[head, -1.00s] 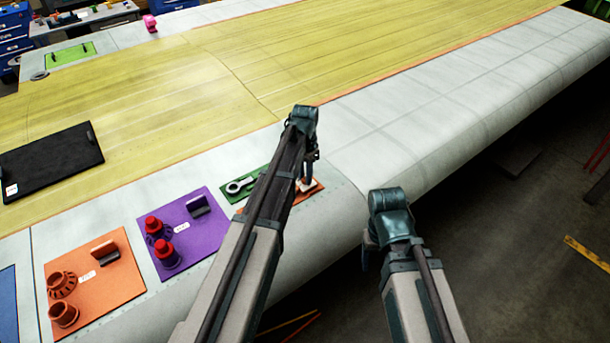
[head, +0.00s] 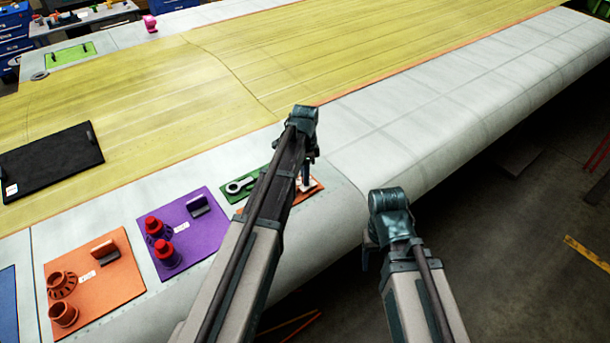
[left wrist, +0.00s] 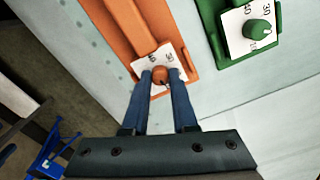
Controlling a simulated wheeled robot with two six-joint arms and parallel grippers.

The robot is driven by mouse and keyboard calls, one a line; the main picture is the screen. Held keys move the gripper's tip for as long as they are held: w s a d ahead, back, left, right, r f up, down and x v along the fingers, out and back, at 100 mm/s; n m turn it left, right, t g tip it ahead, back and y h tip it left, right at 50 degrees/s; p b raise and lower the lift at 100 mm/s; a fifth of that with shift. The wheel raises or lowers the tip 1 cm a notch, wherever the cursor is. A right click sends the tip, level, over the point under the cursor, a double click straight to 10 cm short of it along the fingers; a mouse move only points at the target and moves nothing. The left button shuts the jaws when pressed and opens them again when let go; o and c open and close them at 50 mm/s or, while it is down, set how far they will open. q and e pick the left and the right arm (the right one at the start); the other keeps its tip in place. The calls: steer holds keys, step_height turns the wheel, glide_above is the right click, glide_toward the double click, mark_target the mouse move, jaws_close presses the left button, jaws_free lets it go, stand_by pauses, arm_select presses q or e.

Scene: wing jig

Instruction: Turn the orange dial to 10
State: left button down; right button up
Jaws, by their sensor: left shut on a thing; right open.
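The orange dial (left wrist: 160,74) sits on a white number card (left wrist: 147,66) on an orange plate (left wrist: 119,28). In the left wrist view the two blue fingers of my left gripper (left wrist: 160,78) are shut on the dial, one on each side. The card's numbers are partly hidden and too small to read surely, so I cannot tell the setting. In the head view my left arm covers much of the orange plate (head: 317,187), and the left gripper (head: 305,180) is over it. My right gripper (head: 366,258) is open and empty, off the wing's front edge.
A green plate (left wrist: 202,10) with a green dial (left wrist: 258,30) lies beside the orange one. Purple (head: 205,240) and orange (head: 125,275) boards with fittings lie left. A black panel (head: 50,160) rests on the yellow skin.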

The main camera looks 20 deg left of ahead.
stand_by(0.4)
arm_select(q)
steer(key=c, duration=0.7)
jaws_free()
steer(key=shift+r, duration=0.15)
step_height(320, 180, up, 14)
steer(key=p, duration=1.3)
steer(key=shift+f+p, duration=0.25)
steer(key=shift+p, duration=0.15)
